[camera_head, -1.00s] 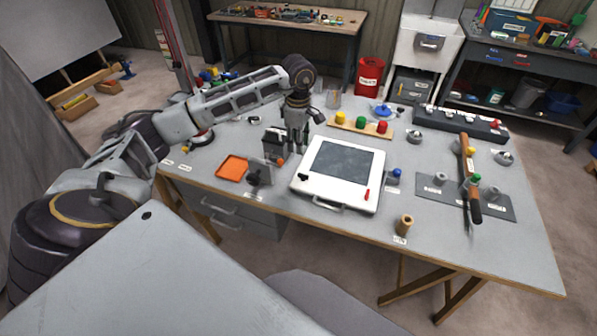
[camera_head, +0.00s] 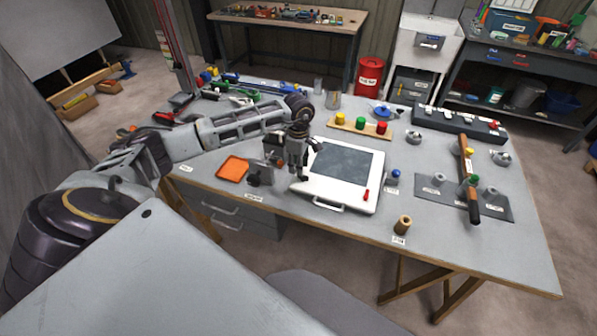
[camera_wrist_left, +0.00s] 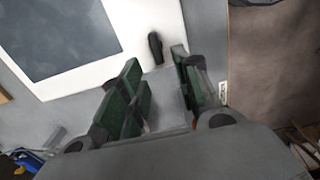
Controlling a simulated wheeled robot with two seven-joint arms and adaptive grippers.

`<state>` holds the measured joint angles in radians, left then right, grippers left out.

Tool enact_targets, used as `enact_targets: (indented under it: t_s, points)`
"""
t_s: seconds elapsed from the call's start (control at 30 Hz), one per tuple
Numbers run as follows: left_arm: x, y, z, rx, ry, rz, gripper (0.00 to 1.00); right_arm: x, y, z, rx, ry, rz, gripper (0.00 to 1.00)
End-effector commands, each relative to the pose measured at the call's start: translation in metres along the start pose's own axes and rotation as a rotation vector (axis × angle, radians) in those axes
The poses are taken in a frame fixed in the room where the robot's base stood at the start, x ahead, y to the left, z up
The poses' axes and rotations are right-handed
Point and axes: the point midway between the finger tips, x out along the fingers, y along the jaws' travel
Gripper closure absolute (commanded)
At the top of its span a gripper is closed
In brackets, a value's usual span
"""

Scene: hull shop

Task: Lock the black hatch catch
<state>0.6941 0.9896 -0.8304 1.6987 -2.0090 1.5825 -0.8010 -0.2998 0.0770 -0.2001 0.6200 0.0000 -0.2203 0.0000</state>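The white hatch (camera_head: 337,198) with a dark grey window (camera_head: 343,160) lies on the workbench. A red catch (camera_head: 366,195) is at its front right. The black hatch catch (camera_wrist_left: 156,47) shows in the wrist view on the white frame, just beyond the gap between my fingertips and apart from them. In the head view my gripper hides most or all of it. My left gripper (camera_head: 297,174) is over the hatch's front left corner; in the wrist view (camera_wrist_left: 160,78) its green-padded fingers are spread with nothing between them. My right gripper is not in view.
An orange tray (camera_head: 233,168) and a dark grey bracket-like part (camera_head: 262,176) stand left of the hatch, close to my gripper. A blue knob (camera_head: 395,174) is on its right. A wooden cylinder (camera_head: 403,224) stands near the front edge. The bench between them is clear.

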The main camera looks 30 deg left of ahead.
Motion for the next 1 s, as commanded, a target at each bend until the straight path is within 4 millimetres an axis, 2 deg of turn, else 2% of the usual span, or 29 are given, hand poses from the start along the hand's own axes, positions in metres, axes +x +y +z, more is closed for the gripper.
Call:
enact_targets:
  t_s: [0.3, 0.77, 1.0]
  points:
    - [0.035, -0.001, 0.0, 0.001, -0.001, -0.002, 0.68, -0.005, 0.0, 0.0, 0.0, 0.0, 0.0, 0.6]
    - [0.043, 0.0, 0.0, 0.0, 0.0, 0.0, 0.68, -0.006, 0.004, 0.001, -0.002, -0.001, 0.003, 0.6]
    - [0.042, 0.0, 0.0, 0.0, 0.0, 0.0, 0.97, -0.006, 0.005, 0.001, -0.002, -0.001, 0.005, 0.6]
